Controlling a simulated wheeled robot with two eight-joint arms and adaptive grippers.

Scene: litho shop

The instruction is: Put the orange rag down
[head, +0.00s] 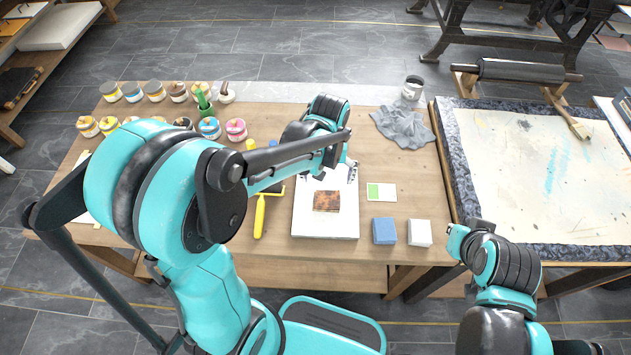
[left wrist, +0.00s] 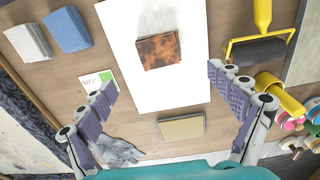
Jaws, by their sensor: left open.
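The orange rag (head: 327,201), a mottled rust-orange folded square, lies flat on a white board (head: 325,226) on the wooden table. It also shows in the left wrist view (left wrist: 159,51), beyond the fingertips and apart from them. My left gripper (head: 340,174) is partly hidden by its own arm in the head view. In the left wrist view its two fingers (left wrist: 163,80) are spread wide with nothing between them. My right gripper (head: 463,238) is at the table's front right corner, too small to tell if it is open.
Blue (head: 384,231) and white (head: 419,233) folded blocks lie right of the board, a green-and-white card (head: 381,192) behind them. A yellow-handled roller (head: 260,212) lies left. A grey cloth (head: 404,127) and a can (head: 412,88) are at back right, several jars at back left.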

